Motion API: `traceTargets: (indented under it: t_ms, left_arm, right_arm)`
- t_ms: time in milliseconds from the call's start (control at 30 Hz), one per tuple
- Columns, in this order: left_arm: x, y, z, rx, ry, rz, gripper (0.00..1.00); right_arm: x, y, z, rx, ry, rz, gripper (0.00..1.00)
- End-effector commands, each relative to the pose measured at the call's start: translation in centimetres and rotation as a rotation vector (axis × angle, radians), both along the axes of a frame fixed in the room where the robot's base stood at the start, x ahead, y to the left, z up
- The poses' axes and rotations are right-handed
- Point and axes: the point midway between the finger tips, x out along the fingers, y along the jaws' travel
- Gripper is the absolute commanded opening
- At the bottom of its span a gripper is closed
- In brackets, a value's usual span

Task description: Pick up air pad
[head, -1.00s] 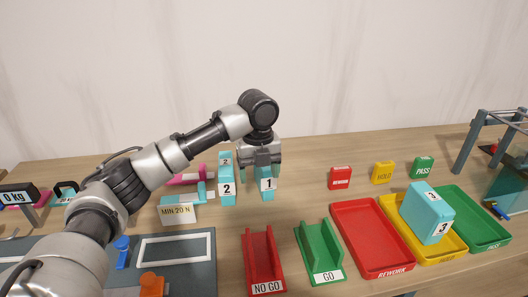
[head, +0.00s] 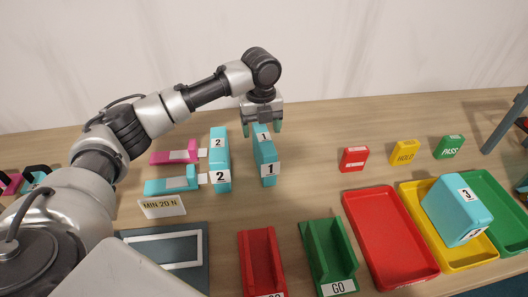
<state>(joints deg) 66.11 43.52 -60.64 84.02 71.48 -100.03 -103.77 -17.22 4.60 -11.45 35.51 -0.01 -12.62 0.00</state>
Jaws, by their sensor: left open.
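The teal air pad labelled 1 (head: 266,152) stands on the wooden table, long and narrow, with number labels on its top and front. My left gripper (head: 262,127) is open at the far end of pad 1, one finger on each side of it in the picture. I cannot tell whether the fingers touch it. A teal pad labelled 2 (head: 220,155) stands just left of it. A larger teal pad labelled 3 (head: 457,208) rests tilted in the yellow tray (head: 454,253). My right gripper is not in view.
A red channel (head: 262,262) and a green GO channel (head: 328,252) stand in front. A red tray (head: 388,235) and a green tray (head: 490,200) flank the yellow one. Small red (head: 354,159), yellow (head: 405,153) and green (head: 449,147) signs stand behind. A MIN 20 N sign (head: 162,207) stands left.

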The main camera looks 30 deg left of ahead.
Motion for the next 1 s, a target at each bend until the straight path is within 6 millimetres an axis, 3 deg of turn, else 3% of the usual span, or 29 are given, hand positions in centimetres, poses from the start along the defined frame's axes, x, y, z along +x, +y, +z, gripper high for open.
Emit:
traceTargets:
  t_ms: [400, 700, 1000]
  left_arm:
    - [0.6, -0.3, -4.9, 0.001, 0.001, 0.0, 0.73]
    - [0.6, -0.3, -5.4, 0.001, -0.001, 0.0, 0.72]
    - [0.6, -0.3, -5.3, 0.001, -0.001, 0.0, 0.26]
  right_arm:
    - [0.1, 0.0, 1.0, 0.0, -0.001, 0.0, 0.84]
    - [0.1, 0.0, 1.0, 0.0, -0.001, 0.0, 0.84]
    - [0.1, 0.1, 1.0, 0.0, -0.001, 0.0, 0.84]
